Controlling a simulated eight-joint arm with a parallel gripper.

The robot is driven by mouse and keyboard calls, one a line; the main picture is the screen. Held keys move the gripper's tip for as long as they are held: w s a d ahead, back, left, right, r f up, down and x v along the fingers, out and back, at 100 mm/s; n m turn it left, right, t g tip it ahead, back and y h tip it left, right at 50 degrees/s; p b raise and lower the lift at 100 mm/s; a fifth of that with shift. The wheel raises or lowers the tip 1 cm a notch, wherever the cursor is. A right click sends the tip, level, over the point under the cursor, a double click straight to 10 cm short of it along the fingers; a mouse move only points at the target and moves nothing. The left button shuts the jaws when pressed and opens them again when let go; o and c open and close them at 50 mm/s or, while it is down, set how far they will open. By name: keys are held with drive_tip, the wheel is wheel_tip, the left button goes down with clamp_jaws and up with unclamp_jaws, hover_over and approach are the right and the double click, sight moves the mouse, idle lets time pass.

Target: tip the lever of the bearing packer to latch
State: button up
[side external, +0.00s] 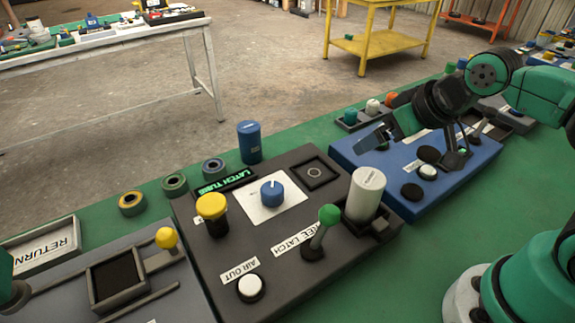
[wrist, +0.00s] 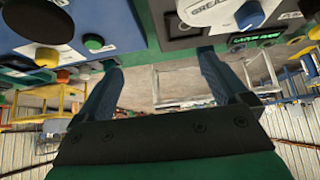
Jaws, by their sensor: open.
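The lever (side external: 320,234) is a short grey stem with a green knob, in the side external view. It rises from a dark base on the dark grey panel (side external: 285,262), beside a partly covered label ending in "LATCH", and leans a little to the right. A white cylinder (side external: 366,192) stands in a holder just right of it. My gripper (side external: 415,150) is open and empty, above the blue panel, right of the lever and apart from it. In the wrist view my gripper (wrist: 162,72) has its fingers spread with nothing between them. I cannot make out the lever there.
On the dark panel are a blue knob (side external: 272,193), a yellow button (side external: 211,206), a white button (side external: 250,287) and a lit "LATCH TUBE" display (side external: 226,182). A blue bottle (side external: 249,141) stands behind. The blue panel (side external: 385,165) carries black and white buttons.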

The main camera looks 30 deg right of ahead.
sight(323, 228)
idle(0.3)
drive_tip(key=c, duration=0.3)
drive_tip(key=s+a+r+m+g+y, duration=0.1)
drive_tip(key=g, duration=0.1)
drive_tip(key=s+a+r+m+g+y, duration=0.1)
drive_tip(key=s+g+y, duration=0.1)
drive_tip(key=shift+a, duration=0.35)
clamp_jaws()
drive_tip(key=shift+s+a+r+m+g+y, duration=0.25)
drive_tip(key=shift+s+a+r+g+y, duration=0.2)
drive_tip(key=shift+r+g, duration=0.1)
drive_tip(key=shift+s+a+r+m+g+y, duration=0.3)
drive_tip(key=shift+a+r+g+y, duration=0.15)
drive_tip(key=shift+r+g, duration=0.1)
drive_tip(key=shift+x, duration=4.95)
drive_tip(key=shift+s+a+r, duration=0.15)
drive_tip(key=shift+a, duration=0.1)
